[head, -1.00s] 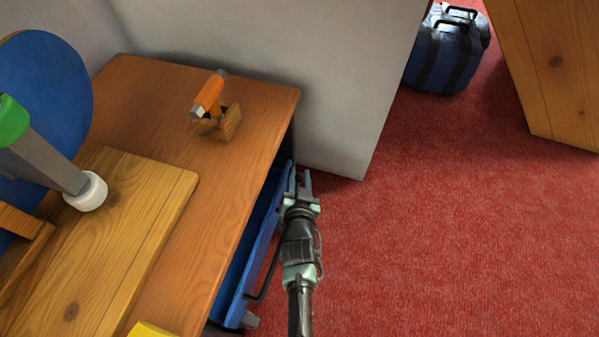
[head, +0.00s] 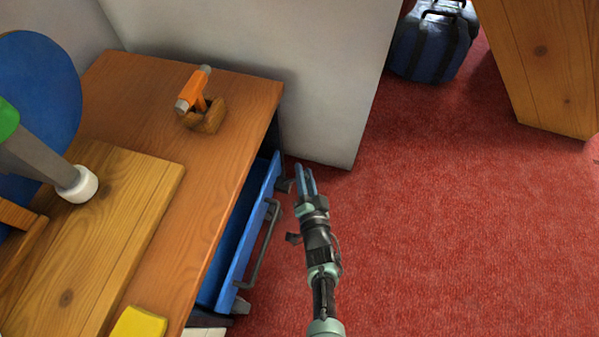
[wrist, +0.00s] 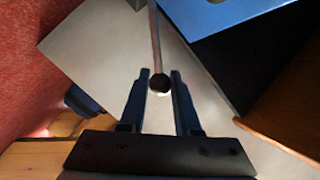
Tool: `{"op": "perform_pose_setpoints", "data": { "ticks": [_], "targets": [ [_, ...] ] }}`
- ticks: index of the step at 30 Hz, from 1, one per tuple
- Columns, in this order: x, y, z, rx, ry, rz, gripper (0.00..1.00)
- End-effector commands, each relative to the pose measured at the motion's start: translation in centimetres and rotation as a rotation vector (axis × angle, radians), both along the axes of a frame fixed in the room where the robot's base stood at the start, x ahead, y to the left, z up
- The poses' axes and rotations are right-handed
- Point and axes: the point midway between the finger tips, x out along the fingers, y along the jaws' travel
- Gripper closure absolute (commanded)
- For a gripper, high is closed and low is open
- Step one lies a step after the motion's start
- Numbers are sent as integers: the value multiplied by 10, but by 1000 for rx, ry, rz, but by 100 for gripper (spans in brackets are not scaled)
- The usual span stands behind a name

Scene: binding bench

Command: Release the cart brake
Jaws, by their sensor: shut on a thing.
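My gripper (head: 306,172) is beside the blue drawer front of the wooden bench, over the red carpet, with its fingers pointing away from me. In the wrist view its two fingers (wrist: 159,80) are shut on a dark round knob (wrist: 159,83). A thin grey rod (wrist: 155,35) runs from the knob to the top of the picture; knob and rod look like the brake lever. In the head view I cannot make out the lever at the fingertips. Which part of the cart it joins is not clear.
The blue drawer (head: 250,235) stands partly open, its handle (head: 264,245) facing the carpet. A grey wall panel (head: 320,90) stands behind.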

Motion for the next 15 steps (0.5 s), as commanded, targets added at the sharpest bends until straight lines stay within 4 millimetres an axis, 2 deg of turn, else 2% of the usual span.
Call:
{"op": "perform_pose_setpoints", "data": {
  "ticks": [2, 15],
  "targets": [
    [-2, -2, -6, 35, -9, 1, 100],
    [-3, -6, -8, 119, -37, 3, 100]
  ]
}}
